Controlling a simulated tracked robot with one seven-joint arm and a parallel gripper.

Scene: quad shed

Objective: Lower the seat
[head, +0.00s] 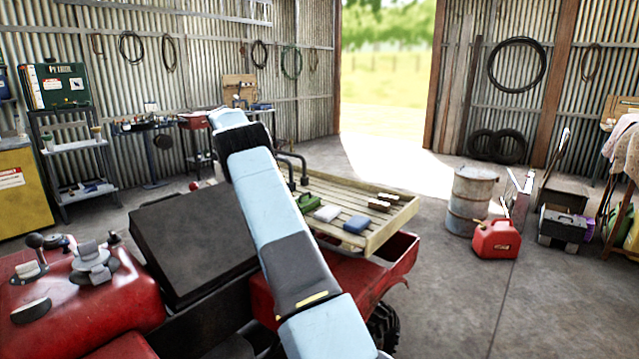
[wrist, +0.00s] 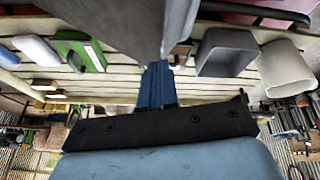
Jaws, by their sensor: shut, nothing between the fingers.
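The black seat (head: 195,240) is a thick slab on the red quad (head: 100,300), left of my arm in the head view. It stands tilted, with its broad dark face toward the camera; my arm covers part of its right side. In the wrist view, which is upside down, a dark grey surface that looks like the seat (wrist: 110,25) fills the top middle. My gripper (wrist: 155,68) shows there as two blue fingers closed together and empty, close to that surface's edge. I cannot tell whether they touch. The fingers do not show clearly in the head view.
A slatted wooden rack (head: 385,225) behind the seat carries a green item (head: 308,203), a blue block (head: 356,223) and other small things. A red fuel can (head: 495,239) and a rusty drum (head: 470,200) stand on the floor at right. Concrete floor beyond the rack is clear.

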